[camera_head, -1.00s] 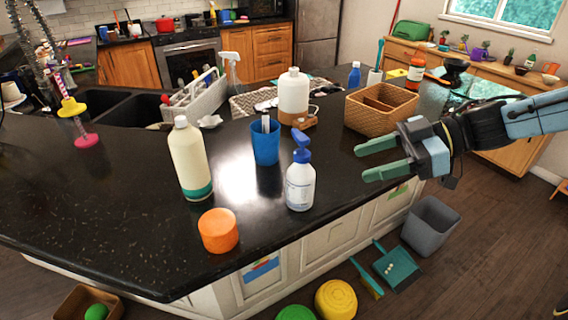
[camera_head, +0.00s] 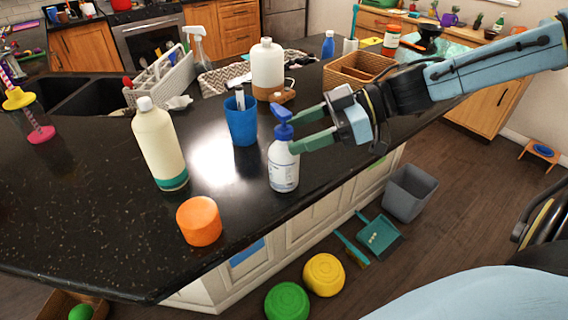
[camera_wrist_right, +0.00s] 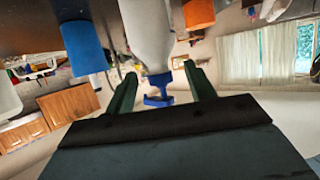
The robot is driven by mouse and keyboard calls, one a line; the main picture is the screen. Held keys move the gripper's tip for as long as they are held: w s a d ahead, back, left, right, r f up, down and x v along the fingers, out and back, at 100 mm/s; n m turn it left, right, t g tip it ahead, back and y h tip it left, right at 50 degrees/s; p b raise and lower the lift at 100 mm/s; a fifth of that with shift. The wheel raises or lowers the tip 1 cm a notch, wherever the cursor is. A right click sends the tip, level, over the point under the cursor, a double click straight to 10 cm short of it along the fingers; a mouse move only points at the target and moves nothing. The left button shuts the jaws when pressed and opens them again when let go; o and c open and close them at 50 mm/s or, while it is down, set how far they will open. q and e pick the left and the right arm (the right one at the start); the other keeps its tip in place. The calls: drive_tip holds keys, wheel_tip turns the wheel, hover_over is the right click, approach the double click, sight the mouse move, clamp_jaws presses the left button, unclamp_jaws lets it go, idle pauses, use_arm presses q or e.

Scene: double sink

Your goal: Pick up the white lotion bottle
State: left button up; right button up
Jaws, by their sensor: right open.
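The white lotion bottle (camera_head: 284,166) with a blue pump top stands upright near the counter's front edge in the head view. My right gripper (camera_head: 297,131) reaches in from the right at pump height. Its green fingers are open, one on the far side of the pump and one on the near side. In the right wrist view the picture is upside down; the lotion bottle (camera_wrist_right: 147,38) shows between the two fingertips (camera_wrist_right: 159,70), with its blue pump toward the palm. I cannot tell whether a finger touches it. My left gripper is not in view.
A blue cup (camera_head: 241,127) stands just behind and left of the bottle. A cream bottle (camera_head: 158,145) and an orange cylinder (camera_head: 199,221) stand to the left. A larger white bottle (camera_head: 267,68) and a wicker basket (camera_head: 350,72) are behind. The counter's front edge is close.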

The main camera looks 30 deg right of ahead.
sight(273, 145)
drive_tip(key=b+x, duration=0.1)
drive_tip(key=x, duration=0.3)
drive_tip(key=shift+w+a+r, duration=0.1)
drive_tip(key=shift+w+r, duration=0.05)
drive_tip(key=shift+w, duration=0.05)
drive_tip(key=shift+w+a+b, duration=0.25)
drive_tip(key=shift+a+b, duration=0.15)
drive_tip(key=shift+a, duration=0.05)
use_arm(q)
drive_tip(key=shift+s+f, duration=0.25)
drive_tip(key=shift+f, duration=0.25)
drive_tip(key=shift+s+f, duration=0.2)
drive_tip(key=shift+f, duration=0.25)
use_arm(e)
clamp_jaws()
